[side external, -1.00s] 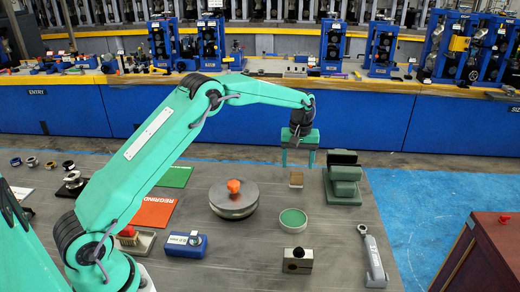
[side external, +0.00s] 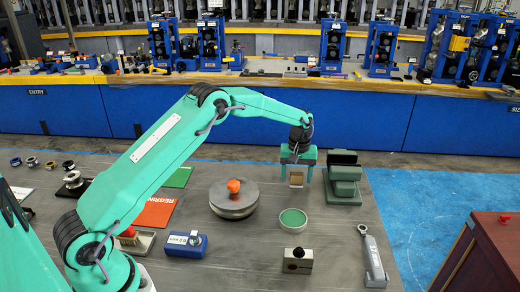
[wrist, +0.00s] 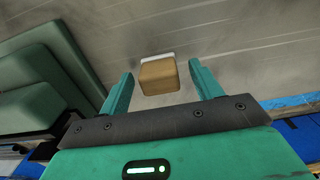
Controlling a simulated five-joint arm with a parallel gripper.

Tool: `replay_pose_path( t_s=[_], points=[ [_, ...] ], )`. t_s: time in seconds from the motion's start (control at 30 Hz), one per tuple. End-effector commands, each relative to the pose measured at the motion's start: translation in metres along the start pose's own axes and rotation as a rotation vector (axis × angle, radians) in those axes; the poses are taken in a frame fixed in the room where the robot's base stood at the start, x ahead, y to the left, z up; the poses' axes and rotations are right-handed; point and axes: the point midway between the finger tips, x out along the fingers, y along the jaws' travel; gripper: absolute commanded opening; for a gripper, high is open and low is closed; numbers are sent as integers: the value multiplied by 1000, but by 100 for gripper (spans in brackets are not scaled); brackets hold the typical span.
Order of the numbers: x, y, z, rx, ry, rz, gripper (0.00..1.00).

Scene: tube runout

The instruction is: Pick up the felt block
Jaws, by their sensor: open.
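The felt block (side external: 296,178) is a small tan block standing on the grey table. In the wrist view the block (wrist: 158,77) shows between my two finger tips, with a pale strip along its far edge. My gripper (side external: 295,181) is teal and open, with one finger on each side of the block in the side view. In the wrist view my gripper (wrist: 160,72) has a visible gap between each finger and the block. The fingers hold nothing. Whether the tips are level with the block is hard to tell.
A dark green stepped fixture (side external: 345,178) stands close right of my gripper; it also fills the left of the wrist view (wrist: 35,110). A green-topped round dish (side external: 293,220) is in front. A grey disc with an orange knob (side external: 233,203) lies left. A metal block (side external: 298,261) stands nearer.

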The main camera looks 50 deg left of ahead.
Motion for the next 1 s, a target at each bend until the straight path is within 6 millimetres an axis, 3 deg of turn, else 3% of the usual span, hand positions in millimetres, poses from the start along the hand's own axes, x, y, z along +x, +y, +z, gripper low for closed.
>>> replay_pose_path(
  t_s=[0.37, 0.63, 1.0],
  points=[
    [0, 0, 0, 0, 0, 0, 65],
    [0, 0, 0, 0, 0, 0, 16],
    [-4, 0, 0, 0, 0, 0, 16]
  ],
)
